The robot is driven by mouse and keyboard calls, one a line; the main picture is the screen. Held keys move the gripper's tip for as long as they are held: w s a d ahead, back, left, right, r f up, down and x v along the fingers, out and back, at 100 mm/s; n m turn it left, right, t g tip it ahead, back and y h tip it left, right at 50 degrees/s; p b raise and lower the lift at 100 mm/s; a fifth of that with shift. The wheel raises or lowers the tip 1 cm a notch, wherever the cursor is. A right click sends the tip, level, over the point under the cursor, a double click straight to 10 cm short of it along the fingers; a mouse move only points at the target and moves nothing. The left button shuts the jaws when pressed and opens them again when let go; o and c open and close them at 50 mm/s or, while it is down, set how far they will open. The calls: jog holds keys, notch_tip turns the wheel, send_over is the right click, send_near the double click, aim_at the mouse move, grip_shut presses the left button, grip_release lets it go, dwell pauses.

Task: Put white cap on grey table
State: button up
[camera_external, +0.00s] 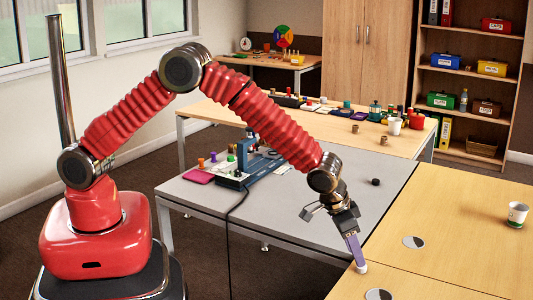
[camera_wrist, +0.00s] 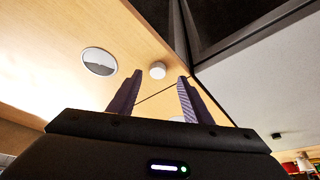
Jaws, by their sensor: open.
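The white cap (camera_external: 361,268) stands on the wooden table near its corner beside the grey table. In the wrist view the white cap (camera_wrist: 157,69) shows between and just beyond my fingertips. My gripper (camera_external: 358,261) points down with its purple fingers right above or at the cap; I cannot tell the exact gap. In the wrist view my gripper (camera_wrist: 159,76) is open, with nothing held. The grey table (camera_external: 270,207) lies to the left and behind; it also shows in the wrist view (camera_wrist: 250,95) at the right.
A small black cap (camera_external: 375,182) lies on the grey table. A blue device (camera_external: 243,164) and a pink item (camera_external: 198,176) stand at its left. The wooden table (camera_external: 450,220) carries a cup (camera_external: 517,214) and round inset discs (camera_external: 413,242). The middle of the grey table is mostly clear.

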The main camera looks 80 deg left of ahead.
jog(key=shift+x, duration=2.05)
jog(key=shift+d, duration=0.2)
jog(key=shift+r, duration=0.1)
jog(key=shift+c, duration=0.6)
grip_shut()
